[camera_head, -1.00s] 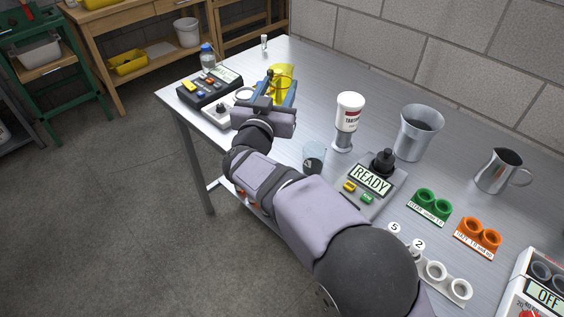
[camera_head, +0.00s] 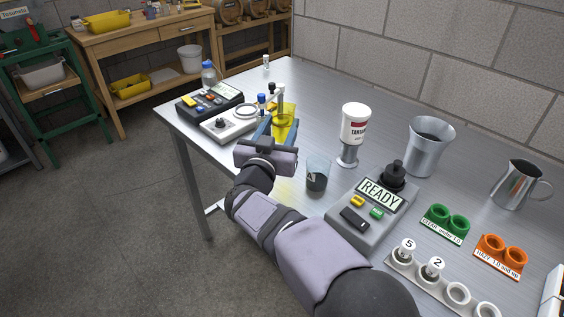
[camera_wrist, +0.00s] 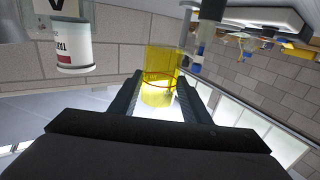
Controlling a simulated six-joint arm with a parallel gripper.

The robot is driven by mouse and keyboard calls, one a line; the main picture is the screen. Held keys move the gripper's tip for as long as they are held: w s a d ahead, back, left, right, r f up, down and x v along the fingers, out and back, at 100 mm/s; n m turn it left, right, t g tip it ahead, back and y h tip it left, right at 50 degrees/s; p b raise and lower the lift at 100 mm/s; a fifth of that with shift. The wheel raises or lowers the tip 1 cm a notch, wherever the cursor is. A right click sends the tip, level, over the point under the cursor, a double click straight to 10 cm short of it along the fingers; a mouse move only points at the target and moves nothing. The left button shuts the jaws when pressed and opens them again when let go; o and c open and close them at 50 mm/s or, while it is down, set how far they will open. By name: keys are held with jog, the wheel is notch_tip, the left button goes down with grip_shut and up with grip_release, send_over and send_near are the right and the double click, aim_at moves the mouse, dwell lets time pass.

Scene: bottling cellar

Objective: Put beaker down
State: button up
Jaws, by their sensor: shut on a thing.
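The yellow, see-through beaker (camera_head: 284,118) is upright in the head view, just right of the white stirrer-like device (camera_head: 228,126). My gripper (camera_head: 272,128) is shut on it, with one blue finger on each side. In the wrist view the beaker (camera_wrist: 160,62) stands between the dark fingertips of my gripper (camera_wrist: 160,90), and a reddish ring shows around it. I cannot tell whether its base touches the steel table (camera_head: 330,95). A faint yellow patch shows on the table nearer the front edge.
A dark beaker (camera_head: 317,176) stands right of my wrist. Beyond are a tartaric bottle (camera_head: 353,125) on a stand, a READY instrument (camera_head: 370,212), a steel beaker (camera_head: 428,148) and a jug (camera_head: 518,185). A meter (camera_head: 210,100) sits left. The table behind the beaker is mostly clear.

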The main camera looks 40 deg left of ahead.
jog(key=shift+f, duration=4.5)
jog(key=shift+f, duration=0.25)
jog(key=o, duration=1)
jog(key=shift+o, duration=0.2)
jog(key=shift+b, duration=0.35)
jog(key=shift+o, duration=0.5)
jog(key=shift+b+v, duration=0.35)
jog(key=shift+v, duration=3.3)
